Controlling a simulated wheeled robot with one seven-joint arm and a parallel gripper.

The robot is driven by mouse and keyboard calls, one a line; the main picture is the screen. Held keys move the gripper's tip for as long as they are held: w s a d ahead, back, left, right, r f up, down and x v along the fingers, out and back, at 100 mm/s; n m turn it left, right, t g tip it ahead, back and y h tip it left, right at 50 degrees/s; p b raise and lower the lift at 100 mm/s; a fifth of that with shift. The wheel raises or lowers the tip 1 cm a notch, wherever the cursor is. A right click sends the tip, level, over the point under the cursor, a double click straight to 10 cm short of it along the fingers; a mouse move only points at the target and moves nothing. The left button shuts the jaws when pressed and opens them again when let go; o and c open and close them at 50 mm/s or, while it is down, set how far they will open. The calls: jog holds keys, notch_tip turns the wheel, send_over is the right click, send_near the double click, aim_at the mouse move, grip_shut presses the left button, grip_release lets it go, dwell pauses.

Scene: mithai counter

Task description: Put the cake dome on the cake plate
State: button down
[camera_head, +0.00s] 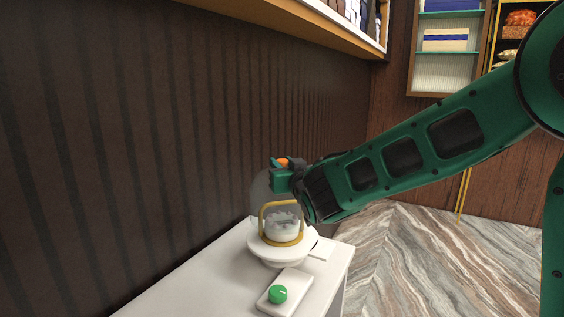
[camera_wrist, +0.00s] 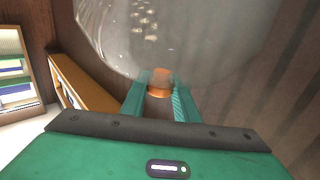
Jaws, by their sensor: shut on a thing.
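The cake dome (camera_head: 261,190) is clear glass with an orange knob on top. My gripper (camera_head: 283,170) is shut on this knob. In the wrist view the copper-orange knob (camera_wrist: 158,84) sits between the two green fingers of my gripper (camera_wrist: 159,97), and the glass dome (camera_wrist: 165,40) spreads beyond them. The white cake plate (camera_head: 262,253) stands on the counter below the dome. I cannot tell whether the dome's rim touches the plate.
The white counter (camera_head: 190,293) runs along a dark ribbed wall (camera_head: 140,130) at the left. A white block with a green round knob (camera_head: 278,294) lies in front of the plate. A shelf (camera_head: 330,22) overhangs above. Marble floor (camera_head: 410,260) is open at the right.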

jog(key=shift+f, duration=3.1)
jog(key=c, duration=1.3)
grip_release()
jog(key=shift+s, duration=0.1)
